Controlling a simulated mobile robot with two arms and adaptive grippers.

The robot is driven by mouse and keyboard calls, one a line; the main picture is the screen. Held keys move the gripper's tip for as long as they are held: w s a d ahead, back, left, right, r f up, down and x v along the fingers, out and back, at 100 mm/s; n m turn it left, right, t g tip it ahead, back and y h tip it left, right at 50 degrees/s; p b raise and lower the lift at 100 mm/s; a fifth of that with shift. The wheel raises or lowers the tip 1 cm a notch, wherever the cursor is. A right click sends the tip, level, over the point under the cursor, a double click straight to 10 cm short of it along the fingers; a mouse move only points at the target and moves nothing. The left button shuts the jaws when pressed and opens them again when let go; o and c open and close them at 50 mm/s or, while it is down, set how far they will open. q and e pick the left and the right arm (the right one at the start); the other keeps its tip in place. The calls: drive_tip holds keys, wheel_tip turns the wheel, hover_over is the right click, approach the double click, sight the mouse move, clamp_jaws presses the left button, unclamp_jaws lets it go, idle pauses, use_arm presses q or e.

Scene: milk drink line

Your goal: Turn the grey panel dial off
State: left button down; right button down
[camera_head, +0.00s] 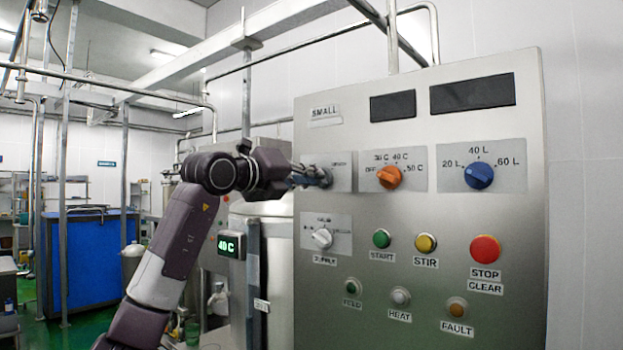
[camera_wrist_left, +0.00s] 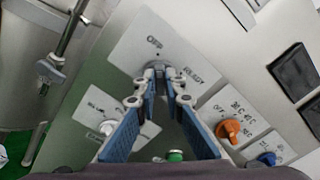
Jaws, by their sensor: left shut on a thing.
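The grey dial (camera_wrist_left: 158,65) sits on a light plate marked OFF and READY in the left wrist view. In the head view its plate (camera_head: 344,171) is at the upper left of the steel panel, and the gripper hides the dial. My left gripper (camera_head: 322,178) reaches in from the left against this plate. In the left wrist view its blue-padded fingers (camera_wrist_left: 160,78) are closed on the grey dial, one fingertip on each side. The fingertips cover much of the dial, so I cannot tell which mark it points at. My right gripper is not in view.
On the steel panel (camera_head: 420,135) are an orange temperature dial (camera_head: 389,177), a blue volume dial (camera_head: 479,176), a silver supply dial (camera_head: 322,238) below the gripper, and green (camera_head: 381,239), yellow (camera_head: 426,243) and red (camera_head: 485,249) buttons. A tank with a 40 C display (camera_head: 230,245) stands left.

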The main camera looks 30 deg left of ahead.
use_arm(q)
drive_tip(key=shift+r+n, duration=0.15)
drive_tip(key=shift+n, duration=0.25)
drive_tip(key=c, duration=2)
unclamp_jaws()
drive_tip(key=shift+a, duration=0.1)
drive_tip(key=shift+s, duration=0.1)
drive_tip(key=s, duration=0.8)
drive_tip(key=s+a, duration=0.1)
drive_tip(key=s, duration=0.2)
drive_tip(key=shift+s, duration=0.4)
